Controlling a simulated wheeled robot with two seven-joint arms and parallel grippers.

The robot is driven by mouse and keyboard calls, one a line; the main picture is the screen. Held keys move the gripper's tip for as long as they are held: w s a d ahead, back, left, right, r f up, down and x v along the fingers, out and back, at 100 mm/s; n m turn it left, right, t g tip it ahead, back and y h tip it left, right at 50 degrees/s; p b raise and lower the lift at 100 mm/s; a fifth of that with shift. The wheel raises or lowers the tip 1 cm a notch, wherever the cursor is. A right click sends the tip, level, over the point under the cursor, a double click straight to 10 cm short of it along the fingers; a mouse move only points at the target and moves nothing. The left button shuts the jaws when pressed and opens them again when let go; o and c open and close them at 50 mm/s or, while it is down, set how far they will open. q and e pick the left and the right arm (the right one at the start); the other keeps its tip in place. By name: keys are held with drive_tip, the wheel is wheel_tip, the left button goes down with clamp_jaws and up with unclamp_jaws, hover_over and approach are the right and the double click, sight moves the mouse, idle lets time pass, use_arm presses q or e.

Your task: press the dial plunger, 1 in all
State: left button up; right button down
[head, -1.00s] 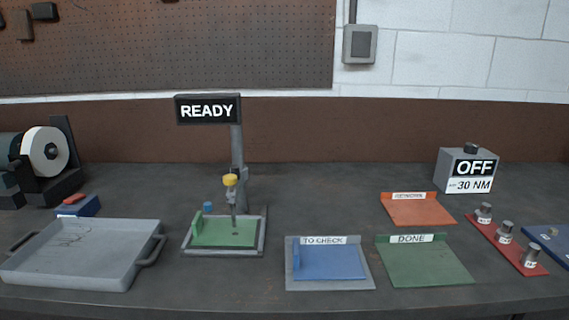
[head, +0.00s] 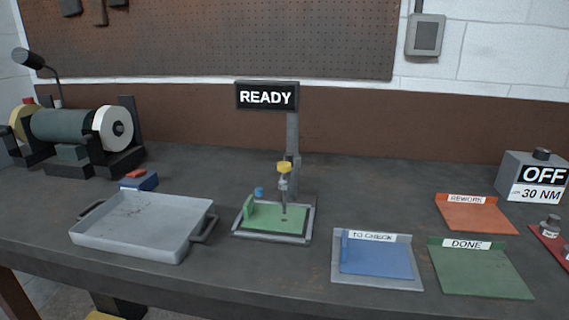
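The dial plunger (head: 284,169) has a yellow top and a grey stem. It stands upright on a grey post (head: 293,135), above a green plate (head: 275,218) in a grey-framed fixture. A black sign (head: 267,97) on top of the post reads READY. A small blue knob (head: 259,192) sits at the back left of the fixture. Neither of my grippers shows in the head view.
A grey tray (head: 140,248) lies left of the fixture. A bench grinder (head: 75,130) stands at the back left. TO CHECK (head: 375,281), DONE (head: 480,272) and REWORK (head: 476,217) mats lie right. A box reading OFF, 30 NM (head: 540,178) stands far right.

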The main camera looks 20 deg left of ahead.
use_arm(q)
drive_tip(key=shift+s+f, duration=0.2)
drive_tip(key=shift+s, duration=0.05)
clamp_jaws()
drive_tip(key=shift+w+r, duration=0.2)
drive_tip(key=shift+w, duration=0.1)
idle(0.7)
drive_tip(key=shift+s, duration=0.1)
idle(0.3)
